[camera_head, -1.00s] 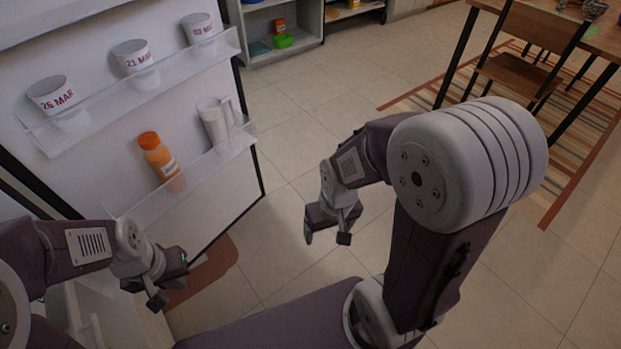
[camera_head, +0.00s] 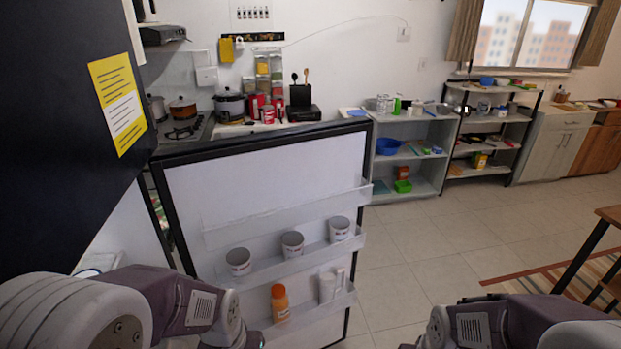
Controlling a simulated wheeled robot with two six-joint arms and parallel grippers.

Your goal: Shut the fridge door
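The fridge door (camera_head: 270,185) stands wide open, its white inner side facing me. Its shelves hold three dated cups, one of them the left cup (camera_head: 238,261), an orange bottle (camera_head: 280,303) and a white pitcher (camera_head: 327,287). The dark fridge body (camera_head: 65,120) with a yellow note (camera_head: 117,100) is at the left. My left arm reaches in front of the door's lower left; its gripper (camera_head: 235,340) is mostly cut off at the bottom edge. My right arm is at the bottom right, and its gripper is outside the picture.
A kitchen counter with a stove (camera_head: 185,130) lies behind the door. Open shelves (camera_head: 410,165) and a cabinet (camera_head: 555,145) line the back wall. A wooden table (camera_head: 608,214) and striped rug are at the right. The tiled floor (camera_head: 430,240) right of the door is clear.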

